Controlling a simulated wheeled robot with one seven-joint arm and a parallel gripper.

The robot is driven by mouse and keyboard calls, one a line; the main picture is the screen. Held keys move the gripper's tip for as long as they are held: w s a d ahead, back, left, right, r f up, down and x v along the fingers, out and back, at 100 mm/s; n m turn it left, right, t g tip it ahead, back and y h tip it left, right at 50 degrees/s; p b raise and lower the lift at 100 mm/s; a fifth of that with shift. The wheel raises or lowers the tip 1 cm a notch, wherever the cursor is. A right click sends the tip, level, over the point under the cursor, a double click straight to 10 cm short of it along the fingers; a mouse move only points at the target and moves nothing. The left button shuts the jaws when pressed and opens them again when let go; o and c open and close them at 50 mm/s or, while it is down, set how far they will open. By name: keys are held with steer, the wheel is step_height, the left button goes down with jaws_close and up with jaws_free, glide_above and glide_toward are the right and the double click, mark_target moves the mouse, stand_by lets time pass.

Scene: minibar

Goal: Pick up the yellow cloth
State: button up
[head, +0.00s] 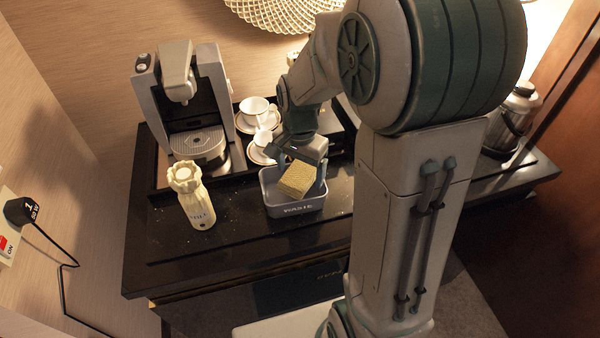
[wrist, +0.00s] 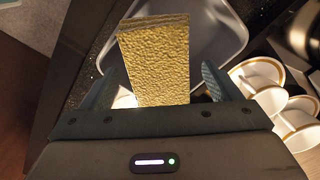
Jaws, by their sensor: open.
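The yellow cloth (head: 297,178) is a folded, textured, block-like piece. It sits tilted at the grey bin marked WASTE (head: 293,210), its top above the rim; I cannot tell what its lower end rests on. In the wrist view the cloth (wrist: 155,62) stands between my fingers, with the bin (wrist: 232,40) behind it. My gripper (wrist: 158,85) is open around the cloth, with a gap showing on the right side and a narrower one on the left. In the head view my gripper (head: 308,165) is over the bin, and its far finger is hidden.
A coffee machine (head: 190,110) stands at the back left. White cups on saucers (head: 262,140) are close behind the bin. A cream bottle (head: 191,196) stands left of the bin. A metal pot (head: 510,120) is at the far right. The dark counter (head: 250,248) is clear in front.

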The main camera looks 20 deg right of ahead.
mark_target(302, 171)
steer(key=c, duration=1.1)
steer(key=shift+c, duration=0.2)
steer(key=shift+r, duration=0.1)
steer(key=shift+r, duration=0.6)
steer(key=r, duration=0.1)
steer(key=r+b, duration=0.1)
steer(key=r, duration=0.1)
steer(key=shift+d, duration=0.2)
steer(key=s+d+r+b, duration=0.1)
steer(key=s+d+r, duration=0.5)
steer(key=d, duration=0.3)
steer(key=shift+d+r+b, duration=0.3)
